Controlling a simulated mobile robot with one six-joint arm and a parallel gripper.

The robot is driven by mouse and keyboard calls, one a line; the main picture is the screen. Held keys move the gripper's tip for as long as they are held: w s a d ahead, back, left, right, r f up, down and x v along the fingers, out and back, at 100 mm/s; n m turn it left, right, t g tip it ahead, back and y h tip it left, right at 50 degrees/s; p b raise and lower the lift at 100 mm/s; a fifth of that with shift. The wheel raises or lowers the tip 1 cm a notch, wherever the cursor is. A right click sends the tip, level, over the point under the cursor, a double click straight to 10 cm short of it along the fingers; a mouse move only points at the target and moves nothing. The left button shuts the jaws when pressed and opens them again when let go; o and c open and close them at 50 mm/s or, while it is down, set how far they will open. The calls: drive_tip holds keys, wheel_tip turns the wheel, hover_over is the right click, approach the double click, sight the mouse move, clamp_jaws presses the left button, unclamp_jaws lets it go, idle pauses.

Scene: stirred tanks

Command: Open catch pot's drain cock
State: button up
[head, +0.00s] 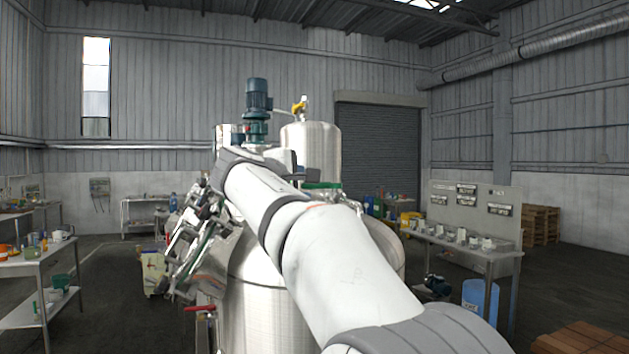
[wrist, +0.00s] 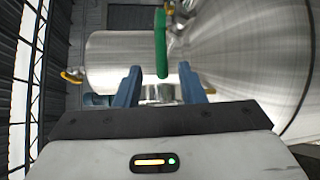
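A steel vessel (head: 318,143) with a yellow-handled valve (head: 299,108) on top stands behind my arm; I take it as the catch pot. It also shows on its side in the wrist view (wrist: 108,50). A green lever (head: 322,185), apparently its drain cock's handle, sits below it. In the wrist view the green lever (wrist: 160,45) points down the picture, its end between my fingers' lines, with a metal fitting (wrist: 160,92) behind. My gripper (wrist: 159,70) is open, its two blue fingers apart. I cannot tell how near the lever is in depth. My arm hides the gripper in the head view.
A large steel tank (head: 258,300) stands below my arm, with a red-handled valve (head: 199,308) at its lower left. A blue motor (head: 258,95) rises behind. Pipework and clamps (head: 195,245) crowd the left. Benches (head: 40,262) and a blue drum (head: 480,300) stand at the sides.

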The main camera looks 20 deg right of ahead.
sight(314, 186)
drive_tip(key=p+x, duration=0.2)
drive_tip(key=x, duration=0.4)
drive_tip(key=shift+d+f, duration=0.1)
drive_tip(key=shift+d, duration=0.05)
drive_tip(key=shift+c, duration=0.3)
clamp_jaws()
